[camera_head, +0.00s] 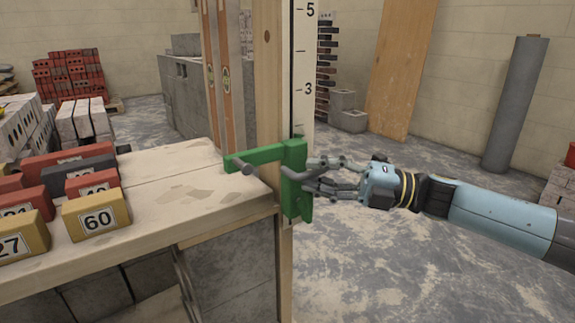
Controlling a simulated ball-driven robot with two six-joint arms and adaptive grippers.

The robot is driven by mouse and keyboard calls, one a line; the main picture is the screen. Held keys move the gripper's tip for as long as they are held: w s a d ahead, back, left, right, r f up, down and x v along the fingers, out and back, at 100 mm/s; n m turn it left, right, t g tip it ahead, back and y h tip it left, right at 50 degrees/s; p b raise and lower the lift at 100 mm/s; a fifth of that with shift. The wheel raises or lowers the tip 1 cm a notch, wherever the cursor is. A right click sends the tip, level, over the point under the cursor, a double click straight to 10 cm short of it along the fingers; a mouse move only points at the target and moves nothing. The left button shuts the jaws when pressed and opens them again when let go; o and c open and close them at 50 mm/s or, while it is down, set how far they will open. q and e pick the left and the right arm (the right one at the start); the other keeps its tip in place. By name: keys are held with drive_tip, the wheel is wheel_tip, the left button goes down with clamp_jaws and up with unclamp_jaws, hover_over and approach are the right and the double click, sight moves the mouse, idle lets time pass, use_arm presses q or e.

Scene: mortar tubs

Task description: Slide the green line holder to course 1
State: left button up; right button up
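The green line holder (296,181) sits against the upright wooden post (269,70) and its white scale board, at the right end of the bench. The scale (304,65) shows the numbers 5 and 3; the holder is below the 3, and no number 1 shows. My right gripper (316,177) comes in from the right, its fingers at the holder's right side, around or beside a grey knob. Whether they grip it I cannot tell. My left gripper is out of view.
The bench (190,190) holds numbered bricks, among them a yellow 60 block (97,215), at the left. Wooden boards and a spirit level (225,75) stand behind the post. Grey blocks (348,118) stand further back.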

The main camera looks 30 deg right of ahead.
drive_tip(key=shift+w+a, duration=0.4)
drive_tip(key=shift+a, duration=0.1)
clamp_jaws()
drive_tip(key=shift+r, duration=0.1)
